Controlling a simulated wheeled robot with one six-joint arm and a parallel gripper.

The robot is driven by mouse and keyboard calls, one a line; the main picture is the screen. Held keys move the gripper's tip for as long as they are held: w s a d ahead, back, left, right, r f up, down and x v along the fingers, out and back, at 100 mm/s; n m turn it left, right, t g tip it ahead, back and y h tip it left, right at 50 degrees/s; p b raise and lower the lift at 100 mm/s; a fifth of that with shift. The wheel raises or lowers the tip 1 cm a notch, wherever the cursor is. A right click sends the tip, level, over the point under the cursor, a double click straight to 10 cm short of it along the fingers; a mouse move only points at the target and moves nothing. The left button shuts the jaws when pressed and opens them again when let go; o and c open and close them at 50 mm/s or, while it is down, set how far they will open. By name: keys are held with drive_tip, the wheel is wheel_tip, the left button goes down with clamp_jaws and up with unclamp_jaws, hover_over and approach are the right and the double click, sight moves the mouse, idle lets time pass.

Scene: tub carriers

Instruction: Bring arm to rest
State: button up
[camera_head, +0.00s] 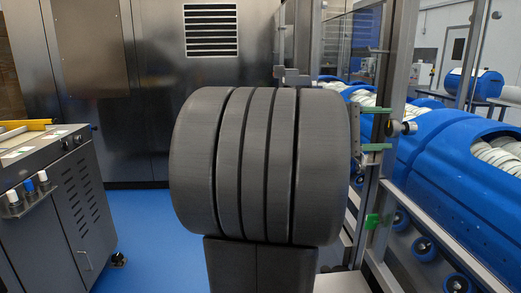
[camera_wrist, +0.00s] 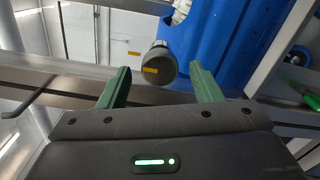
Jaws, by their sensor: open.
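My gripper (camera_head: 390,128) shows at the right of the head view, partly hidden behind my dark arm. Its two green fingers are apart, one above the other, and point right toward the metal frame. In the wrist view my gripper (camera_wrist: 160,72) is open, with nothing held. A round dark knob with a yellow label (camera_wrist: 158,68) shows between and beyond the fingertips. A knob (camera_head: 402,128) also shows just right of the fingertips in the head view; I cannot tell whether they touch it.
Metal posts and rails (camera_head: 392,80) stand close by my gripper. Behind them are blue tub carriers (camera_head: 440,137) holding white items. A grey cabinet (camera_head: 75,195) with knobs stands left. The blue floor (camera_head: 150,235) between it and my arm is clear.

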drive_tip(key=shift+r+n+p, duration=0.15)
drive_tip(key=shift+n+p, duration=1.45)
drive_tip(key=shift+p, duration=0.55)
drive_tip(key=shift+f+n, duration=0.2)
drive_tip(key=shift+n, duration=0.1)
drive_tip(key=shift+p, duration=0.3)
